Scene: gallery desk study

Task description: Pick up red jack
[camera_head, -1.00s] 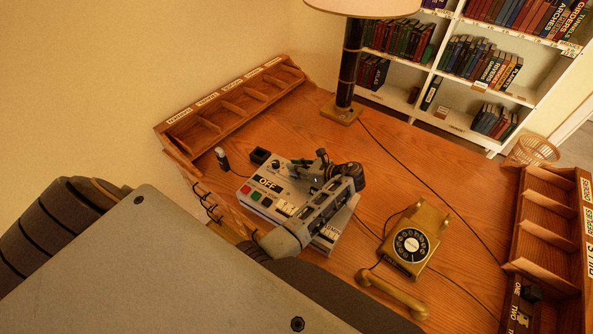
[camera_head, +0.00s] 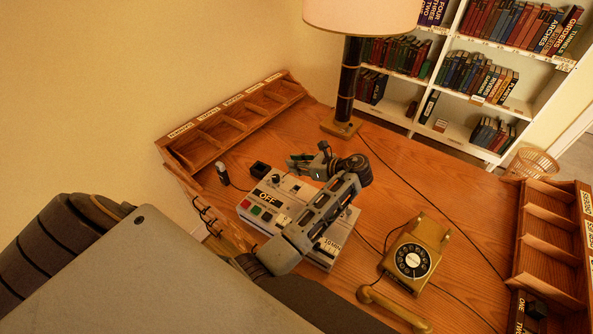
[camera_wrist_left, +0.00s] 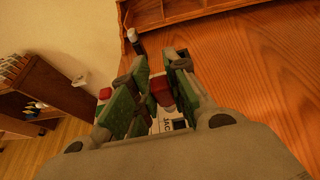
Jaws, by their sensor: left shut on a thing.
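My left gripper (camera_head: 308,166) is above the back part of a pale grey console (camera_head: 291,257) with an OFF label and coloured buttons. In the left wrist view my left gripper (camera_wrist_left: 160,72) is shut on the red jack (camera_wrist_left: 160,90), whose red body shows between the green-lined fingers. In the head view the jack is hidden by the gripper. Part of the console, with a partly readable label (camera_wrist_left: 168,126), shows below the fingers. My right gripper is in neither view.
A dark cylinder with a pale end (camera_head: 222,174) stands left of the console, near a small black box (camera_head: 259,169). A yellow telephone (camera_head: 414,258) is at right. A lamp (camera_head: 346,90) stands behind. Wooden racks (camera_head: 232,118) line the desk edges.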

